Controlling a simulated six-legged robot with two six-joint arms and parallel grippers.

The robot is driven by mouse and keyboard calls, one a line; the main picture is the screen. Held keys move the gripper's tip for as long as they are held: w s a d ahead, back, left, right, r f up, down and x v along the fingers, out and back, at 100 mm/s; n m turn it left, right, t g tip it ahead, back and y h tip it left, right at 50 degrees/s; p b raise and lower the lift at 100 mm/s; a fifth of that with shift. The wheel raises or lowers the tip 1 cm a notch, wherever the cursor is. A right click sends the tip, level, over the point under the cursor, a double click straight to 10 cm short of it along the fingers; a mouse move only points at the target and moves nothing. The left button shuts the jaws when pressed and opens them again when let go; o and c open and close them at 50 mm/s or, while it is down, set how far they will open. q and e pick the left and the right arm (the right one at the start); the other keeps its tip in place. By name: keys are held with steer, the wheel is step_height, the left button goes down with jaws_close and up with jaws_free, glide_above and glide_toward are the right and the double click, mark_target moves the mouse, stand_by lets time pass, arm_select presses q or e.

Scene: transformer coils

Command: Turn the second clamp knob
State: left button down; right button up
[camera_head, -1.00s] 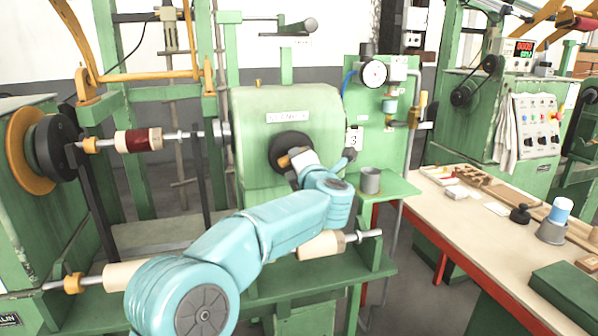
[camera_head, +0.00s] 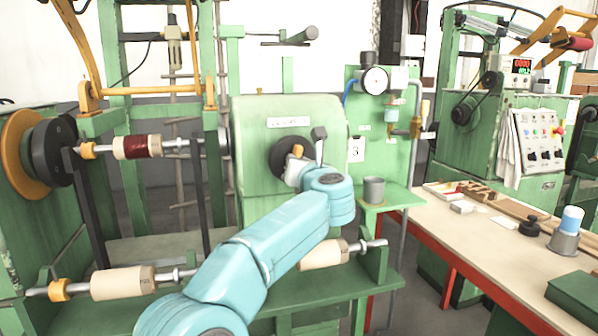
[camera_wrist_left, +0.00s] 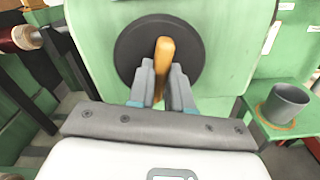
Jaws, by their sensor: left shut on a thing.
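A black round disc (camera_head: 283,152) with an orange handle (camera_head: 298,150) sits on the front of the green machine housing (camera_head: 262,115). In the left wrist view the handle (camera_wrist_left: 165,54) stands nearly upright against the black disc (camera_wrist_left: 132,50). My left gripper (camera_wrist_left: 161,84) is shut on the handle, one finger on each side; its tips hide the lower part. In the head view my left gripper (camera_head: 297,165) is partly hidden by its own wrist. My right gripper is not in view.
A grey cup (camera_head: 373,191) stands on a small green shelf right of the housing. A dark red coil (camera_head: 138,147) and a pale roll (camera_head: 123,283) sit on shafts at the left. A workbench (camera_head: 450,222) with small items is at the right.

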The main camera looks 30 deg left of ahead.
arm_select(q)
steer(key=shift+f+n+b, duration=0.25)
steer(key=shift+n+b, duration=0.4)
steer(key=shift+n, duration=0.85)
steer(key=c, duration=1)
jaws_free()
steer(key=shift+r, duration=0.1)
steer(key=shift+c, duration=0.2)
steer(key=shift+r, duration=0.1)
steer(key=b+v, duration=0.2)
steer(key=v, duration=1.4)
steer(key=shift+s, duration=0.2)
